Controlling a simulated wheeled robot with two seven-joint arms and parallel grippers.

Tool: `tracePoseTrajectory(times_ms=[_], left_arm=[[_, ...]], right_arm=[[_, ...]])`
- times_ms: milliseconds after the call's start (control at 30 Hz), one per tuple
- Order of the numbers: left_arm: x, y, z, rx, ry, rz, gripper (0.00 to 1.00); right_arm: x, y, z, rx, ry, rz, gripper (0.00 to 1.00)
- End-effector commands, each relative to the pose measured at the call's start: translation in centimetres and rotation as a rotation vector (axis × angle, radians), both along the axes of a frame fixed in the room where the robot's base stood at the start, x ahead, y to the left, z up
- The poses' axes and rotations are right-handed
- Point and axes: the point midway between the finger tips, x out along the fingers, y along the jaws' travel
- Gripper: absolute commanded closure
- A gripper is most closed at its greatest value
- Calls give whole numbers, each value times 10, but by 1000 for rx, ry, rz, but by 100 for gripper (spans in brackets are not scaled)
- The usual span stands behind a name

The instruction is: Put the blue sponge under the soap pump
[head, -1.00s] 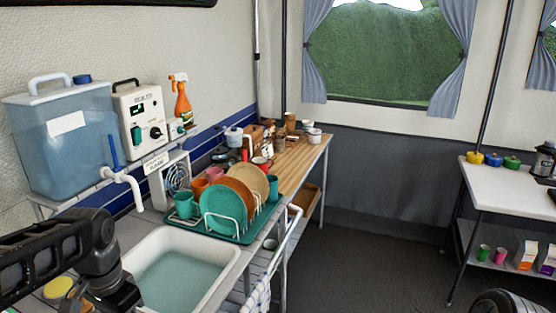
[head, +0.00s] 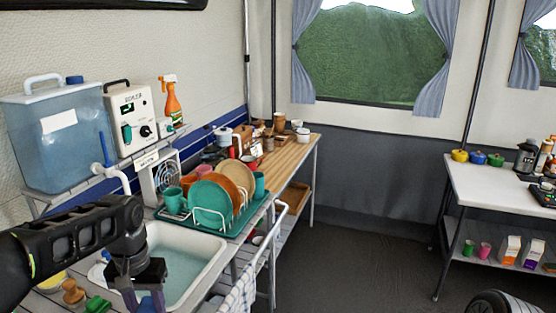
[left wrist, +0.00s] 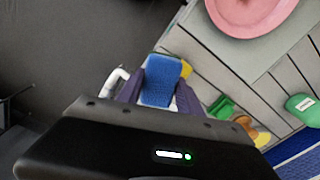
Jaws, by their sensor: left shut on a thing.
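The blue sponge (left wrist: 161,80) is gripped between the dark fingers of my left gripper (left wrist: 159,92) in the left wrist view. In the head view my left gripper (head: 142,300) hangs at the bottom, in front of the sink's near corner, with its fingertips at the picture's edge. I cannot pick out a soap pump for certain in either view. A rounded green object (left wrist: 300,106) lies at the right of the left wrist view; I cannot tell what it is. My right gripper is not in view.
The white sink (head: 212,262) holds water. Beyond it stands a teal dish rack (head: 230,231) with plates and cups. A wooden-handled item (head: 73,292) and a green item (head: 97,304) lie left of my gripper. A water tank (head: 62,140) stands on the shelf above.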

Motion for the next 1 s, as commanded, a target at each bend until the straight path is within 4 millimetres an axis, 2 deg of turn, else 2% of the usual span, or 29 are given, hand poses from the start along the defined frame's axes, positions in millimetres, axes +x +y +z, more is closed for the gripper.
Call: tracePoseTrajectory(times_ms=[100, 200, 300, 400, 567, 1000], left_arm=[[28, -31, -20, -1, 5, 23, 95], [46, -62, -40, -2, 5, 11, 95], [54, -89, -59, 0, 3, -40, 95], [55, -107, -72, 0, 1, -80, 95], [53, -118, -77, 0, -2, -105, 95], [53, -118, -76, -1, -1, -104, 95]], right_arm=[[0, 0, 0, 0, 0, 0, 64], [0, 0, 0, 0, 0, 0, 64], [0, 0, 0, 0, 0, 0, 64], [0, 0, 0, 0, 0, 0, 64], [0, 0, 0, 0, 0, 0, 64], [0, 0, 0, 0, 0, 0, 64]])
